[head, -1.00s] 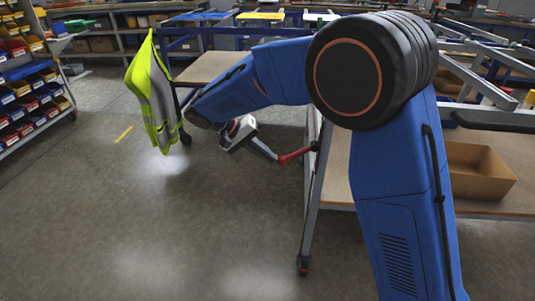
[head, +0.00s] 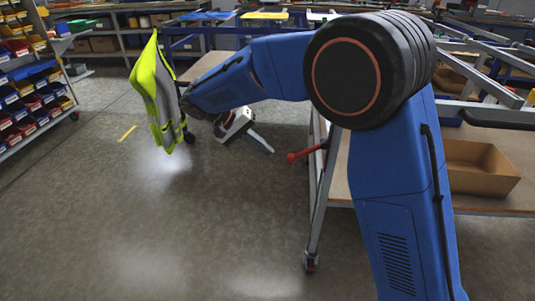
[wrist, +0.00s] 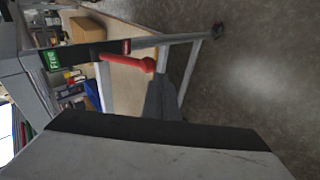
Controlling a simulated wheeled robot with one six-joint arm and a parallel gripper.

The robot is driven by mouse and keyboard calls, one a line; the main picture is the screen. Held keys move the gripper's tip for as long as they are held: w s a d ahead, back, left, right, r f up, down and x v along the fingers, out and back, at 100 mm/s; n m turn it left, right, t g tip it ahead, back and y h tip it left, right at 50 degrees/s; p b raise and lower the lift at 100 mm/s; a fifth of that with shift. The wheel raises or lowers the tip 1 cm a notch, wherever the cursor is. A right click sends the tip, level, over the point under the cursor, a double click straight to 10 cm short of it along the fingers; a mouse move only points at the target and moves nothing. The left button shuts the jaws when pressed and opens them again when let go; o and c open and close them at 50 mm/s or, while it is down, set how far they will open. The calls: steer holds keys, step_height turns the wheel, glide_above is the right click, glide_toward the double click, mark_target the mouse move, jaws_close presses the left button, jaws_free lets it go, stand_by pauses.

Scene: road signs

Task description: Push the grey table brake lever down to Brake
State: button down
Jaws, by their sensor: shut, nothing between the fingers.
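The brake lever shows red, not grey, in these views. In the head view the lever (head: 306,155) sticks out to the left from the table's leg, its knob slightly lower than its root. In the wrist view the lever (wrist: 127,62) starts by a small red label (wrist: 126,46), whose text I cannot read; a green label reading "Free" (wrist: 52,60) is on the same dark plate. My gripper (head: 270,150) is shut and empty, left of the knob with a gap. Its fingers (wrist: 163,100) show close below the knob in the wrist view; contact is not visible.
The table (head: 335,185) has slanted legs on casters. A cardboard box (head: 478,170) sits on its lower shelf. A yellow vest (head: 157,90) hangs left of my gripper. Parts bins (head: 30,90) line the left. The floor in front is clear.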

steer(key=a+f+v, duration=0.1)
steer(key=v, duration=0.7)
steer(key=shift+a, duration=0.4)
steer(key=shift+r, duration=0.1)
steer(key=s+d+r+y, duration=0.2)
steer(key=s+d, duration=0.1)
steer(key=d, duration=0.6)
steer(key=s+d+r+g+y, duration=0.1)
steer(key=s+d+r, duration=0.1)
steer(key=d, duration=0.8)
steer(key=s+d+r+y, duration=0.2)
steer(key=s+d, duration=0.1)
steer(key=d, duration=0.6)
steer(key=s+d+f+t+y, duration=0.2)
steer(key=s+d+f, duration=0.2)
steer(key=s+d, duration=0.3)
steer(key=s+d+f+t+y, duration=0.1)
steer(key=s+d+f, duration=0.3)
steer(key=s, duration=1)
steer(key=shift+d+t+y, duration=0.4)
steer(key=shift+d+t, duration=0.1)
steer(key=shift+d, duration=1.25)
steer(key=shift+s, duration=0.1)
